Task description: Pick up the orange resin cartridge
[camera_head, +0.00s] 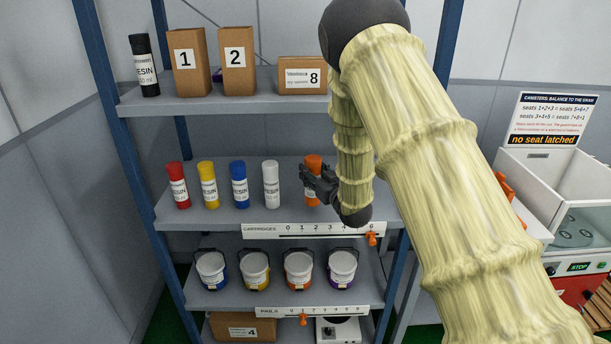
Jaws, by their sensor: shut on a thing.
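The orange resin cartridge (313,164) stands upright on the middle shelf (225,216), at the right end of a row of cartridges. My gripper (314,184) is shut around its body from the right. The gripper and arm hide part of the cartridge and its label. I cannot tell whether its base is off the shelf.
White (271,183), blue (239,184), yellow (207,184) and red (177,185) cartridges stand to the left. Boxes and a black-capped cartridge (144,65) are on the shelf above. Several pails (299,269) stand below. A machine with a white bin (560,185) is at right.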

